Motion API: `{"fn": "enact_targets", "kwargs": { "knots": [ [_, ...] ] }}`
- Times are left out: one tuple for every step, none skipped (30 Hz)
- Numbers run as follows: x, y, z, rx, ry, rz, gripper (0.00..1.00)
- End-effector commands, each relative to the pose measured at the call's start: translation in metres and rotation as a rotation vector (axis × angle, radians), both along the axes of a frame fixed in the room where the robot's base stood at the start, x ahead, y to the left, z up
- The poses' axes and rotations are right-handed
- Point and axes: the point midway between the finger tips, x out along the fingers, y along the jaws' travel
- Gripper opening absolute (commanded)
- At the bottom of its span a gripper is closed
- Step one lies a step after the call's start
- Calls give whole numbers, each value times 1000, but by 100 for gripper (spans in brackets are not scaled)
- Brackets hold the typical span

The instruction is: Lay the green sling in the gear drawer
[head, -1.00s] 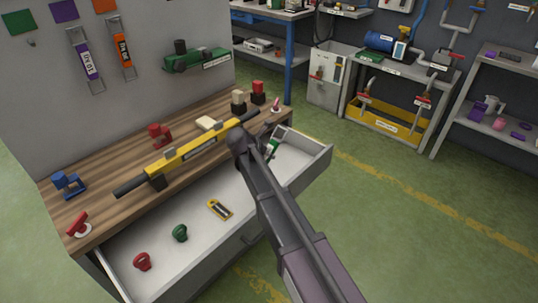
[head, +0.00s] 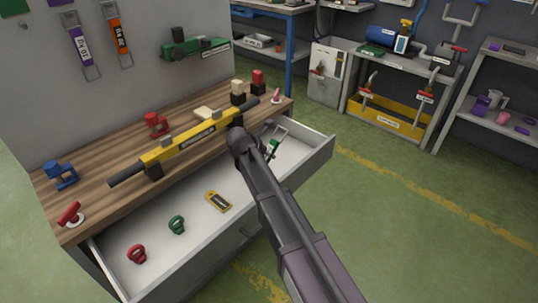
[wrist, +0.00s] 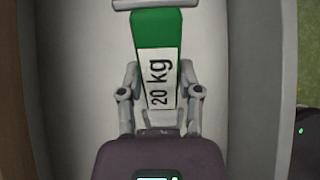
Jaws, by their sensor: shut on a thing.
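The green sling (wrist: 155,35) fills the middle of the wrist view, with a white "20 kg" label and a pale metal bar at its far end. My gripper (wrist: 160,88) is shut on it, one finger on each side of the label. In the head view the gripper (head: 274,138) is at the right end of the open gear drawer (head: 170,272), with the drawer's pale floor behind it. My arm hides most of the sling there. I cannot tell whether the sling touches the drawer floor.
The drawer also holds a red shackle (head: 137,254), a green shackle (head: 177,225) and a yellow device (head: 218,201). Above it, the wooden bench top (head: 105,160) carries a long yellow bar tool (head: 190,138) near its front edge. Drawer walls (head: 318,152) stand close around the gripper.

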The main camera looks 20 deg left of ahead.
Motion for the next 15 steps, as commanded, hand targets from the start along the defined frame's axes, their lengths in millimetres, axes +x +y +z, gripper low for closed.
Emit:
{"fn": "enact_targets", "kwargs": {
  "knots": [
    [0,0,-1,0,-1,0,0],
    [0,0,-1,0,-1,0,0],
    [0,0,-1,0,-1,0,0],
    [0,0,-1,0,-1,0,0],
    [0,0,-1,0,-1,0,0],
    [0,0,-1,0,-1,0,0],
    [0,0,-1,0,-1,0,0],
    [0,0,-1,0,-1,0,0],
    [0,0,-1,0,-1,0,0],
    [0,0,-1,0,-1,0,0],
    [0,0,-1,0,-1,0,51],
    [0,0,-1,0,-1,0,63],
    [0,0,-1,0,0,0,72],
    [0,0,-1,0,0,0,81],
    [0,0,-1,0,0,0,85]
  ]
}}
